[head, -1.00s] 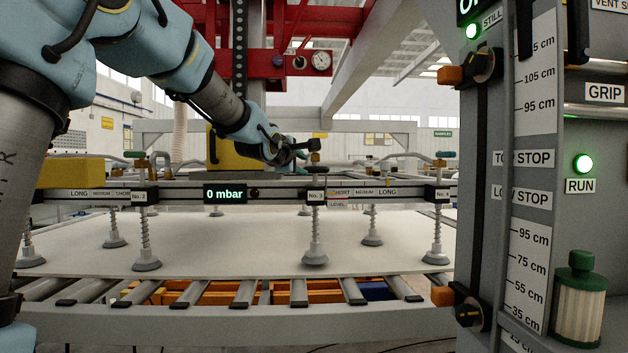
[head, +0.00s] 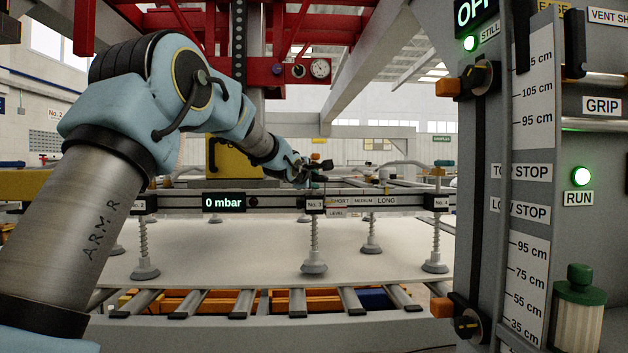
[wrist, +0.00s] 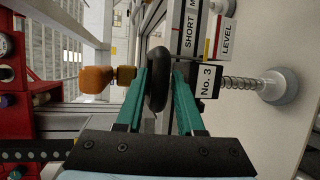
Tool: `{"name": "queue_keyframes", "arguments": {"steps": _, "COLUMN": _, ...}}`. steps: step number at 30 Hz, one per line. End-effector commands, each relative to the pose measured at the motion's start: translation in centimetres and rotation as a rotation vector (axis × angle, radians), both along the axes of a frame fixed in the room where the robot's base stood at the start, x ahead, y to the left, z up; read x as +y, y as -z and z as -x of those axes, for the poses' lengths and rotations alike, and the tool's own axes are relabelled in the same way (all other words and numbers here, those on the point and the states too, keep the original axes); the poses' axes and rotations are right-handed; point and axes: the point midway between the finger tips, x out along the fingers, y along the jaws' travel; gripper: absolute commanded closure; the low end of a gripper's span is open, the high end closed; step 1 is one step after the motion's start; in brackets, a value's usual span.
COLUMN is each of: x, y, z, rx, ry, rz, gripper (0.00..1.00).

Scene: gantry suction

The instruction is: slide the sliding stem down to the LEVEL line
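The No. 3 stem (head: 314,236) hangs from the rail, with a spring and a grey suction cup on the white sheet. In the wrist view, turned sideways, its spring (wrist: 240,84) and cup (wrist: 280,86) are right of the No. 3 plate (wrist: 207,82). An orange-brown cap (wrist: 95,77) and a black disc (wrist: 158,80) are left of the plate. The LEVEL label (wrist: 226,40) sits beside the plate, and also shows in the head view (head: 337,213). My gripper (wrist: 160,72) is open, its teal fingers on either side of the disc; firm contact cannot be told. It reaches the stem top in the head view (head: 308,174).
The rail display (head: 224,202) reads 0 mbar. Other spring stems with cups hang along the rail, such as No. 4 (head: 436,235). A grey control column (head: 483,190) with knobs and scales stands close at right. A roller conveyor (head: 250,300) lies below the sheet.

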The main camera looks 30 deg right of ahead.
Motion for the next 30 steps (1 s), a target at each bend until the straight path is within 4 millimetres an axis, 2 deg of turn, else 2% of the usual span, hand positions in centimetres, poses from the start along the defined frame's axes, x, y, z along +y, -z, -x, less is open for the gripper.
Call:
{"name": "queue_keyframes", "arguments": {"steps": 4, "x": 0.02, "y": 0.01, "z": 0.01, "rx": 0.000, "ry": 0.000, "rz": 0.000, "gripper": 0.65}}
{"name": "queue_keyframes", "arguments": {"steps": 13, "x": 0.04, "y": 0.02, "z": 0.01, "rx": 0.000, "ry": 0.000, "rz": 0.000, "gripper": 0.99}}
{"name": "queue_keyframes", "arguments": {"steps": 30, "x": 0.05, "y": 0.06, "z": 0.01, "rx": 0.001, "ry": -0.001, "rz": -0.001, "gripper": 1.00}}
